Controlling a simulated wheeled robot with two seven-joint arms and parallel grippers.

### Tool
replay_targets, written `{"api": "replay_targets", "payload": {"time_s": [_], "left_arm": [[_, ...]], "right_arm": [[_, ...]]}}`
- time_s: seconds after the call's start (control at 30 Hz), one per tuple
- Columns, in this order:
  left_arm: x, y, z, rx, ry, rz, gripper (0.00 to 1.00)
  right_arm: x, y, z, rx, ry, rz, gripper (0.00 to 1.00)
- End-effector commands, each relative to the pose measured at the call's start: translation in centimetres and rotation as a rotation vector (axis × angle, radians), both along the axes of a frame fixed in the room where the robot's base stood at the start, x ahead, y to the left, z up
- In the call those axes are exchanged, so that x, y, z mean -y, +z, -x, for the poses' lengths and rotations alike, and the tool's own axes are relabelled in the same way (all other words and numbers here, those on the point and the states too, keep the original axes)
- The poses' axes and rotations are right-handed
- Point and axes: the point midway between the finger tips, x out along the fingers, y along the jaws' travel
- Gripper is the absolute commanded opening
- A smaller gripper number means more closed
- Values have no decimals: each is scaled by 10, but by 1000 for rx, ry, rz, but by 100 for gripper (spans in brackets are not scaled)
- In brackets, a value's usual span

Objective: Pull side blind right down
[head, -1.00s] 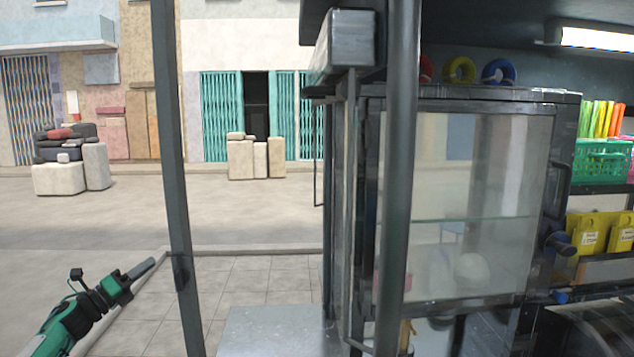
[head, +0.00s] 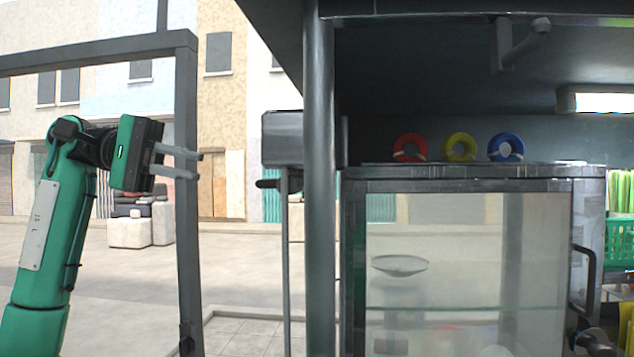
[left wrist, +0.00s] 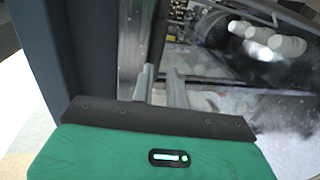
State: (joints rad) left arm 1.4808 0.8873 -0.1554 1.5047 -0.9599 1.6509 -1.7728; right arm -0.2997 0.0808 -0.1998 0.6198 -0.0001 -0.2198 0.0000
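A grey box-shaped housing (head: 283,138), which looks like the side blind's roller case, sits up beside the dark post in the head view. A short dark handle (head: 268,184) sticks out to the left just below it. No blind sheet hangs visibly below the housing. My left gripper (head: 197,166) is raised at the left, pointing right towards the handle, with a clear gap between them. Its two fingers are apart and empty; they also show in the left wrist view (left wrist: 159,72). My right gripper is out of view.
A dark vertical post (head: 320,230) stands right of the housing. A grey frame (head: 187,230) stands close by my left gripper. A glass cabinet (head: 470,270) fills the right, with red, yellow and blue rings (head: 459,149) on top. Open air lies between frame and housing.

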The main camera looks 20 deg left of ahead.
Motion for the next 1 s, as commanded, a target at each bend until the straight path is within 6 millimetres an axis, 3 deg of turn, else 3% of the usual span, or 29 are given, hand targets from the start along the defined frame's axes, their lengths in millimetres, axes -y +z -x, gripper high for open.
{"api": "replay_targets", "payload": {"time_s": [0.27, 0.7, 1.0], "left_arm": [[23, -1, 0, 29, -3, -28, 15], [107, -19, -22, 27, -4, -26, 15], [131, -26, -28, 28, -2, -24, 15]], "right_arm": [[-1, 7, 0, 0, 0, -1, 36], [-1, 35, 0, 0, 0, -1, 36], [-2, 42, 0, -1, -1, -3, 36]]}}
